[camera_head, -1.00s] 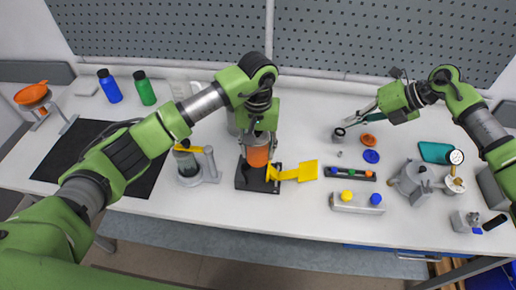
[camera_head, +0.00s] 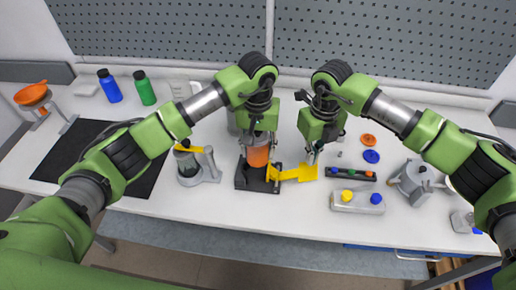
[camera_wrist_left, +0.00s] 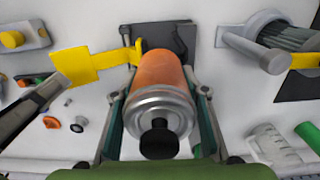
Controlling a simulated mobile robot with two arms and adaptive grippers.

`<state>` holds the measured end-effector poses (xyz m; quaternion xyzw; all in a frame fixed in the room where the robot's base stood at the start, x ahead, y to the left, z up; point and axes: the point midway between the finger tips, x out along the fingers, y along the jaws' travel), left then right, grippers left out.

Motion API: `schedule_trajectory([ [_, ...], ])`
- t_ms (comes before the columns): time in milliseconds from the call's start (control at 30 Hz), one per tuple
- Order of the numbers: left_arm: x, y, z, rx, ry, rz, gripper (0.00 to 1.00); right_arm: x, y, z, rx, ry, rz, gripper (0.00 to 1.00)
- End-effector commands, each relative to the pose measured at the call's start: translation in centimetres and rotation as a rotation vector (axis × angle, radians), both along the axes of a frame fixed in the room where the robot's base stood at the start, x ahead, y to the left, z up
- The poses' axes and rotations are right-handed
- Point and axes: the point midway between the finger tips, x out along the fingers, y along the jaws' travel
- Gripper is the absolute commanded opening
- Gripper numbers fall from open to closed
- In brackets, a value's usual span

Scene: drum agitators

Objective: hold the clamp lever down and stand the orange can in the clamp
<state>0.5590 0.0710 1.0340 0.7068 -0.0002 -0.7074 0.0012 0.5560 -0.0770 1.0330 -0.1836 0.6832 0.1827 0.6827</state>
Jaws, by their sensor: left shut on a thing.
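The orange can (camera_head: 257,157) is upright between the fingers of my left gripper (camera_head: 258,146), which is shut on it. In the left wrist view the can (camera_wrist_left: 160,75) shows its silver top and black knob. It is over the black clamp (camera_head: 243,181); I cannot tell whether its bottom touches the base. The yellow clamp lever (camera_head: 306,173) sticks out to the right with a flat paddle. My right gripper (camera_head: 313,156) points down just above or at the paddle; contact is unclear. In the left wrist view its dark finger comes close to the lever (camera_wrist_left: 85,66).
A grey device with a yellow handle (camera_head: 208,173) stands left of the clamp. The front table strip is clear.

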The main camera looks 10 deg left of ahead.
Motion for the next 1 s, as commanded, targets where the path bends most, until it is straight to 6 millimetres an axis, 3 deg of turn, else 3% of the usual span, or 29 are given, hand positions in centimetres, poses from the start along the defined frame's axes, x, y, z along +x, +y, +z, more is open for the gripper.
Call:
schedule_trajectory([
  [233, 0.0, 0.0, 0.1, 0.0, -0.001, 0.0, 0.15, 0.0, 0.0, -1.7, 0.001, 0.001, 0.0, 0.0],
  [1000, 0.0, 0.0, 0.1, 0.0, -0.001, 0.0, 0.15, 0.0, 0.0, -1.8, 0.001, 0.001, 0.0, 0.0],
])
